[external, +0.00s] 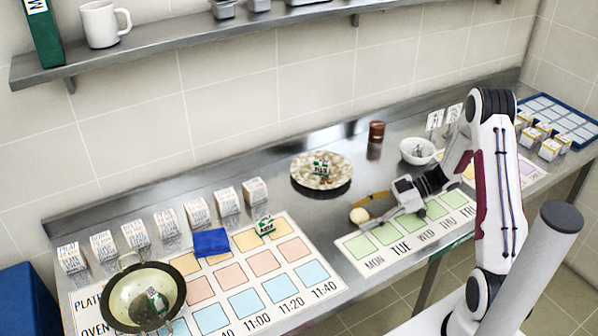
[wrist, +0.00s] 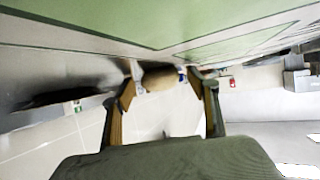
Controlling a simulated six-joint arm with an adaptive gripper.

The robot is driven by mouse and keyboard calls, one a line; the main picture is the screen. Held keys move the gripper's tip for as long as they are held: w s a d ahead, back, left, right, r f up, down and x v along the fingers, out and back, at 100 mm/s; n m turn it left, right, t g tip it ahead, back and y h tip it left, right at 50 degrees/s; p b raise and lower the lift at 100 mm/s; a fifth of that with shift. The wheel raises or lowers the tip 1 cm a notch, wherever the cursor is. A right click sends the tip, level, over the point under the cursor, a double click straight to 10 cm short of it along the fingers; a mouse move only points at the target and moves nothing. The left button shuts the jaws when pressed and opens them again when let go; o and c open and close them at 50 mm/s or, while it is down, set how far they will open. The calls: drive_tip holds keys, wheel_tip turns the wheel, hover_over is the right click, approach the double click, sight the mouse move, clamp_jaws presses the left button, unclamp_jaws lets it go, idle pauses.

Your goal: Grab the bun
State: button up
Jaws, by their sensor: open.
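The bun (external: 358,215) is a small round tan piece on the steel counter, just left of the weekday card. In the wrist view the bun (wrist: 160,78) shows between the ends of my two fingers. My gripper (external: 366,211) is low over the counter, open, its tan-padded fingers pointing left at the bun. In the wrist view my gripper (wrist: 162,88) has a wide gap between its fingers. I cannot tell whether either finger touches the bun.
The weekday card (external: 350,248) lies under my wrist. A speckled plate (external: 298,164) stands behind the bun, with a white bowl (external: 432,149) and a brown cup (external: 376,127) further right.

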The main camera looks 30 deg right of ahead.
sight(365, 212)
idle(0.4)
drive_tip(key=c, duration=1.1)
drive_tip(key=shift+r, duration=0.1)
drive_tip(key=shift+r, duration=4.95)
